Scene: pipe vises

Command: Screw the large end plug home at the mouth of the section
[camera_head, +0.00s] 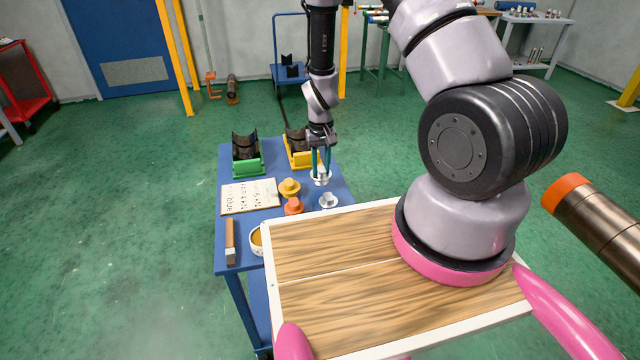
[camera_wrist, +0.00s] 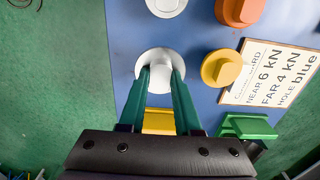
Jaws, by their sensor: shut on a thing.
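My gripper (camera_head: 322,168) points down over the blue table and is shut on a pale grey plug (camera_head: 320,178). In the wrist view the green fingers of my gripper (camera_wrist: 161,72) close on the stem of this plug (camera_wrist: 160,56), above its round flange. I cannot tell whether the flange touches the tabletop. A second pale grey plug (camera_head: 328,200), an orange plug (camera_head: 293,206) and a yellow plug (camera_head: 289,187) stand close by. A brown metal pipe section (camera_head: 604,227) with an orange end (camera_head: 566,193) shows at the right edge, away from my gripper.
The blue table (camera_head: 228,190) also bears a green vise (camera_head: 247,165), a yellow vise (camera_head: 299,160), a printed card (camera_head: 248,196), a brush (camera_head: 231,241) and a bowl (camera_head: 256,242). A wooden-topped tray (camera_head: 330,250) fills the foreground. Green floor lies open at left.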

